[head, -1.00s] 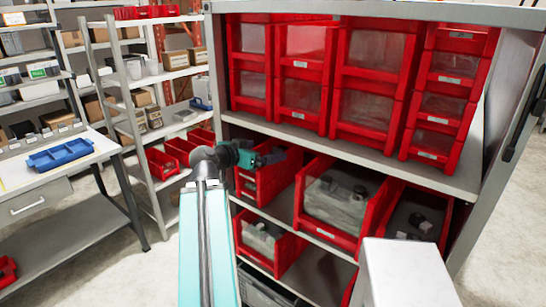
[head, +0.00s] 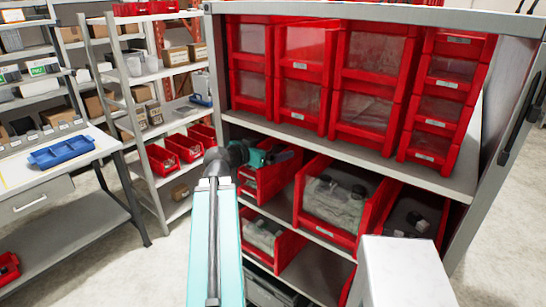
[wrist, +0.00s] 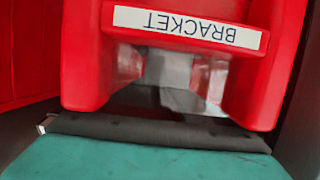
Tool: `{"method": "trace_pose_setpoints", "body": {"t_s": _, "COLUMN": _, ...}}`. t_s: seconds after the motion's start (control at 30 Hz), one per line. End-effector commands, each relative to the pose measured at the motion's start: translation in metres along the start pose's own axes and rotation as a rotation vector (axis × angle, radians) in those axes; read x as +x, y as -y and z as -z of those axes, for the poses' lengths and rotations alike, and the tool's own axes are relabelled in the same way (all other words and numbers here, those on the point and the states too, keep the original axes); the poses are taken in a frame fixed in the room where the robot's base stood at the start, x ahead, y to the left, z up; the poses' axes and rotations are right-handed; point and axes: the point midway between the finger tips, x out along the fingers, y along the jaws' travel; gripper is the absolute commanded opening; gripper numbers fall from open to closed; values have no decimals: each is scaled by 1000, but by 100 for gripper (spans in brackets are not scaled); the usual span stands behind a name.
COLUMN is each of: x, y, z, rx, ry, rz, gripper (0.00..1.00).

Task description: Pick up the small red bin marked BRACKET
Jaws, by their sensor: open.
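The small red bin marked BRACKET (wrist: 185,30) fills the upper part of the wrist view, its white label upside down there. In the head view a red bin (head: 268,183) stands on the middle shelf, at its left end, partly hidden by my gripper (head: 284,156). My gripper is open and at the front of this bin. In the wrist view a dark finger pad and a teal part (wrist: 150,150) of my gripper lie just below the bin's label side. Whether they touch the bin I cannot tell.
A larger red bin (head: 325,232) with wrapped goods stands to the right on the same shelf. Another red bin (head: 272,258) is on the shelf below. Stacked red bins (head: 372,132) fill the shelf above. A grey shelf upright (head: 505,150) bounds the right side.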

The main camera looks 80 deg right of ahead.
Motion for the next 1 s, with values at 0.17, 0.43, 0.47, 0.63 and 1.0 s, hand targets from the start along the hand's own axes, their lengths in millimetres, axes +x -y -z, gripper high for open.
{"method": "trace_pose_setpoints", "body": {"t_s": 0.17, "x": 10, "y": 0, "z": 0, "rx": -1, "ry": 1, "rz": -1, "gripper": 100}}
{"method": "trace_pose_setpoints", "body": {"t_s": 0.43, "x": 10, "y": 0, "z": 0, "rx": 0, "ry": 0, "rz": -1, "gripper": 100}}
{"method": "trace_pose_setpoints", "body": {"t_s": 0.47, "x": 10, "y": 0, "z": 0, "rx": 0, "ry": 0, "rz": -1, "gripper": 100}}
{"method": "trace_pose_setpoints", "body": {"t_s": 0.63, "x": 10, "y": 0, "z": 0, "rx": 0, "ry": 1, "rz": -1, "gripper": 100}}
{"method": "trace_pose_setpoints", "body": {"t_s": 1.0, "x": 10, "y": 0, "z": 0, "rx": 0, "ry": 1, "rz": -2, "gripper": 49}}
